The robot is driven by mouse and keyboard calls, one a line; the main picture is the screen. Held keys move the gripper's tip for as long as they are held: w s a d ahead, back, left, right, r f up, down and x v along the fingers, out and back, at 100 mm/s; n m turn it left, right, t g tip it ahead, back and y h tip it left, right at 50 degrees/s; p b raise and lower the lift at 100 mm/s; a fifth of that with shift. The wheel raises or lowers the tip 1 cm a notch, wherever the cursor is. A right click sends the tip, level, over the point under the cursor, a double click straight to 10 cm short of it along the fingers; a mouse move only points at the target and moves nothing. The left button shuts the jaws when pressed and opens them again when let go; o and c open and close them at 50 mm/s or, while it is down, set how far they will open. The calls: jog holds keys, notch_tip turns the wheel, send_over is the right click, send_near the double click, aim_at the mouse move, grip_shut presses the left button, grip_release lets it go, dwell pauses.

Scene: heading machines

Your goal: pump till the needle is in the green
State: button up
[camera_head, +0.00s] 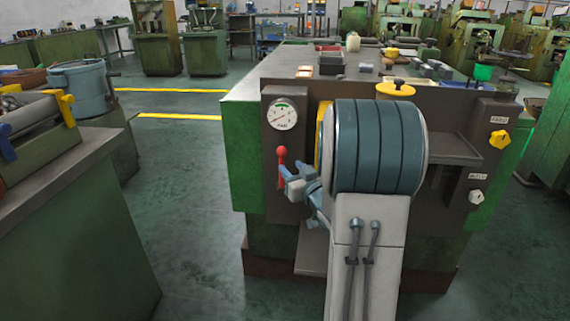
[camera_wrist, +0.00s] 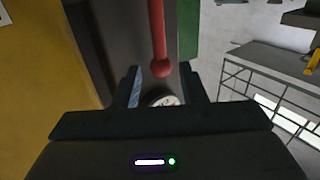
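The green machine has a round white gauge (camera_head: 282,114) on its dark front panel, with a small green band at the top of the dial. Its needle seems to point to the lower left, outside the green, but it is small. A red pump lever (camera_head: 281,158) with a ball end stands upright below the gauge. My gripper (camera_head: 285,175) is beside the lever, partly hidden by my arm. In the wrist view the red lever (camera_wrist: 158,32) comes down between the spread fingers of my gripper (camera_wrist: 162,80), its ball near the fingertips. I see no clear contact.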

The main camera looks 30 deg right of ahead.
aim_at(283, 159)
jog(key=w, duration=0.5)
grip_shut()
